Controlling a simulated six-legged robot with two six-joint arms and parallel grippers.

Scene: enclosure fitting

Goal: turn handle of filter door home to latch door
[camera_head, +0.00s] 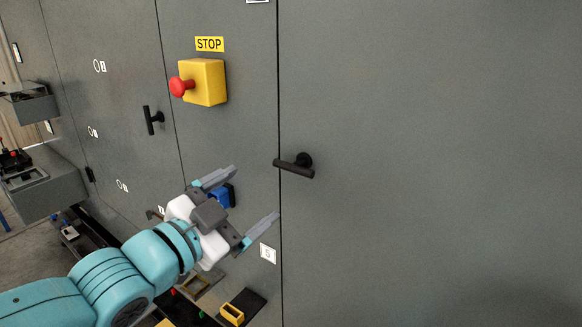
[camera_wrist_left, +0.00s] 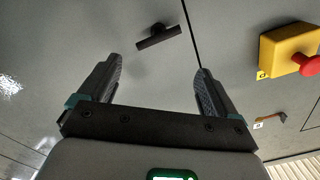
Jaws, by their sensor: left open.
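A black lever handle (camera_head: 296,167) sits on the large grey door (camera_head: 430,160) at the right, beside the seam. Its bar lies nearly level, tilted slightly down to the right, and its free end reaches across the seam. My left gripper (camera_head: 254,194) is open and empty, below and left of this handle, apart from it. In the left wrist view the handle (camera_wrist_left: 158,38) lies beyond the open fingers (camera_wrist_left: 160,85), with a gap between. I cannot read a label naming the filter door. My right gripper is not in view.
A yellow box (camera_head: 207,83) with a red STOP button (camera_head: 181,87) juts out at upper left of the handle. Another black handle (camera_head: 152,120) stands upright on the panel further left. A blue part (camera_head: 220,197) shows behind my gripper. The door face right of the handle is clear.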

